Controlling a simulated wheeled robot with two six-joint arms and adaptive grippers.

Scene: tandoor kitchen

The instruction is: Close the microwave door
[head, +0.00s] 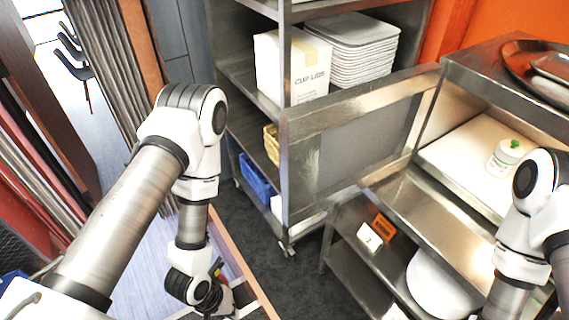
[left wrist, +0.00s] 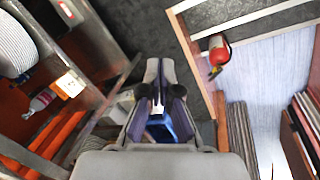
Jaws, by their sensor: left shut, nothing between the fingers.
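The microwave (head: 462,80) is a steel box at the right in the head view, with a pale inner floor. Its door (head: 362,143) stands wide open, a steel frame around a grey window, reaching left in front of the shelf rack. My left gripper (head: 220,299) is low in the head view, left of the door and apart from it, partly hidden by its own wrist. In the left wrist view my left gripper (left wrist: 161,88) is shut and empty. My right arm shows at the right edge, but its gripper is out of view.
A jar with a green lid (head: 505,157) stands in the microwave. A tray (head: 540,72) lies on top. The rack holds a white box (head: 291,68), stacked trays (head: 352,45) and a blue crate (head: 257,180). Dark floor (head: 285,270) is clear below the door.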

